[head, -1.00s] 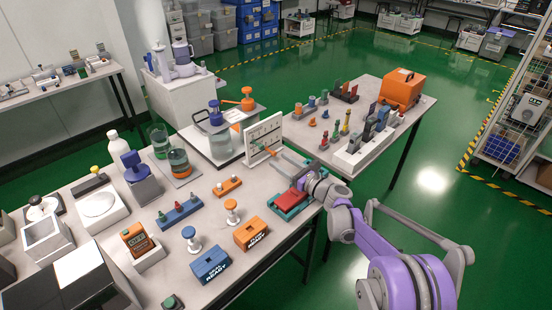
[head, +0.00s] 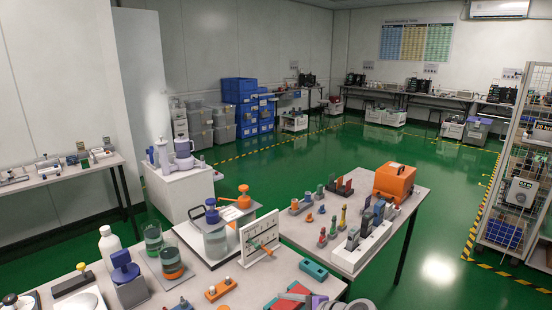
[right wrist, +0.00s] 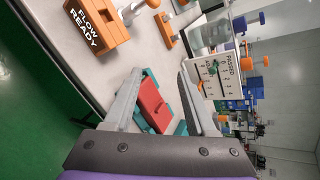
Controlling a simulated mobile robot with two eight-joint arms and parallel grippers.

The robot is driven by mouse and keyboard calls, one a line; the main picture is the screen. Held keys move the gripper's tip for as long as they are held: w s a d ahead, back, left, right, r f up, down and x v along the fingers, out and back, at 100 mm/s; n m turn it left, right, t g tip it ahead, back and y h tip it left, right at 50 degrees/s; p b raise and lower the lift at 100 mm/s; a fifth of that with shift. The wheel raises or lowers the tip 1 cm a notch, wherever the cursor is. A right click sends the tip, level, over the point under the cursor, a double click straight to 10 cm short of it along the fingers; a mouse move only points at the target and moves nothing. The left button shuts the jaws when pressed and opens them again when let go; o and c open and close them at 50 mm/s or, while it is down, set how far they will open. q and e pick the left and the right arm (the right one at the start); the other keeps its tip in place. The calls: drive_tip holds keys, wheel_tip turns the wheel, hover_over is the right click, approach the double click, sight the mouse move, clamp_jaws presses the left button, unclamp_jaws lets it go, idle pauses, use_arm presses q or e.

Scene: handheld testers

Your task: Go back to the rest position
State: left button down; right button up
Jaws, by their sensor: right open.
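My right gripper (right wrist: 158,78) is open and empty in the right wrist view, its two grey fingers apart. Between and beyond the fingers, a red block (right wrist: 152,104) sits in a teal tray (right wrist: 151,76) on the table. My left gripper is in neither view.
Glass jars (head: 215,238) and a white bottle (head: 110,247) stand to the left. A second table (head: 345,262) with an orange case (head: 394,181) is at the right.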

drive_tip(key=s+d+f+n+g+h, duration=0.1)
drive_tip(key=s+d+f+n+h, duration=0.3)
drive_tip(key=s, duration=0.6)
drive_tip(key=s+d+f+n+g+h, duration=0.1)
drive_tip(key=s+d+f+n+h, duration=0.1)
drive_tip(key=s+d+n, duration=0.6)
drive_tip(key=s+d+f+n+g+h, duration=0.1)
drive_tip(key=s+d+f+n+h, duration=0.2)
drive_tip(key=s, duration=0.9)
use_arm(q)
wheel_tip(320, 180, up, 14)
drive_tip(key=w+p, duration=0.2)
drive_tip(key=p, duration=1)
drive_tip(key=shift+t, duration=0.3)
use_arm(e)
drive_tip(key=w+r, duration=0.3)
drive_tip(key=r, duration=1.1)
drive_tip(key=shift+t, duration=0.3)
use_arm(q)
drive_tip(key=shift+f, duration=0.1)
use_arm(e)
drive_tip(key=shift+s, duration=0.1)
